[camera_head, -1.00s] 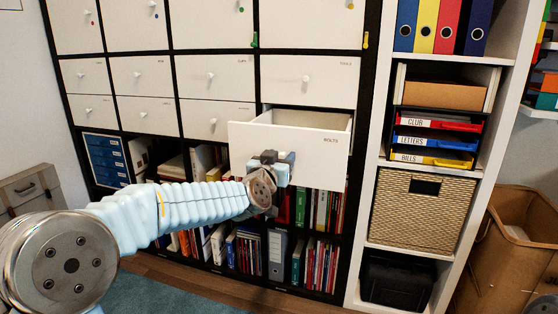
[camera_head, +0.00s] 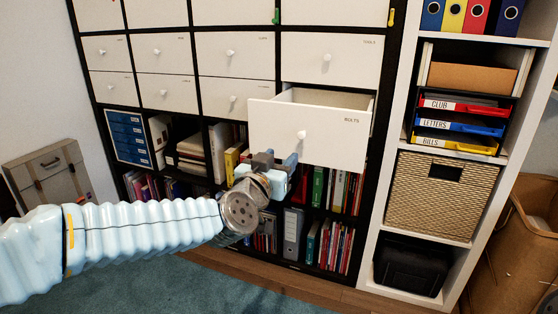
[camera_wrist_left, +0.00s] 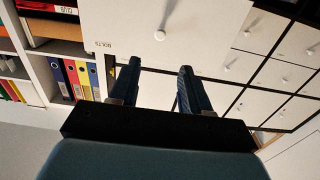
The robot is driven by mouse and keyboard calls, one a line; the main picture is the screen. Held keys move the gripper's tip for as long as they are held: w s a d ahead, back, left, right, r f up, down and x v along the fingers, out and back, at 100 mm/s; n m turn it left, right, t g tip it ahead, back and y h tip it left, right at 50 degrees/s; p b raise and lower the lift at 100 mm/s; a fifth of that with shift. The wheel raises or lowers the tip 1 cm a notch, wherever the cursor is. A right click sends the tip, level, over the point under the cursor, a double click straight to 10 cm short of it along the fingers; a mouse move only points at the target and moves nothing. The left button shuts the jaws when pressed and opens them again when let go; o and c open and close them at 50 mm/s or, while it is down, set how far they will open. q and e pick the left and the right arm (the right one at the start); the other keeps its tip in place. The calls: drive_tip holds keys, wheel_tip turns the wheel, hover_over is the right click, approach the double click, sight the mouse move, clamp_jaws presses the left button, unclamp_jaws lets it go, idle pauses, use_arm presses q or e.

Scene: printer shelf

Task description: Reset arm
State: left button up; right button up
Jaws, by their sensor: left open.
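My left gripper (camera_head: 276,162) is in front of the shelf unit, just below and left of the knob of the drawer labelled BOLTS (camera_head: 335,140). That drawer is pulled out, and its open top shows. In the left wrist view the left gripper (camera_wrist_left: 157,78) has its two fingers apart with nothing between them. The white knob (camera_wrist_left: 160,35) of the BOLTS drawer is beyond the fingertips there, apart from them. My right gripper is in neither view.
Closed white drawers (camera_head: 235,55) surround the open one. Books and binders (camera_head: 293,232) fill the lower compartments. A white shelf on the right holds letter trays (camera_head: 458,125) and a wicker basket (camera_head: 440,195). A cardboard box (camera_head: 505,255) stands at the far right.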

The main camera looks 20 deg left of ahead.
use_arm(q)
drive_tip(key=s+d+f+g+h, duration=0.1)
drive_tip(key=d+f+g, duration=0.15)
drive_tip(key=f, duration=0.95)
drive_tip(key=d+f+g, duration=0.1)
drive_tip(key=f+g, duration=0.3)
drive_tip(key=f, duration=0.7)
drive_tip(key=s+d+f+g+h, duration=0.1)
drive_tip(key=f+g, duration=0.2)
drive_tip(key=f, duration=0.9)
drive_tip(key=s+d+f+n+g, duration=0.1)
drive_tip(key=s+f+g, duration=0.3)
drive_tip(key=s+f, duration=0.6)
drive_tip(key=s+d+f+n+g+h+p, duration=0.1)
drive_tip(key=s+d+f+g, duration=0.2)
drive_tip(key=s+f, duration=0.7)
drive_tip(key=shift+s+d+f+g+h, duration=0.15)
drive_tip(key=shift+s+g+h, duration=0.15)
drive_tip(key=shift+g, duration=0.05)
drive_tip(key=shift+c, duration=0.4)
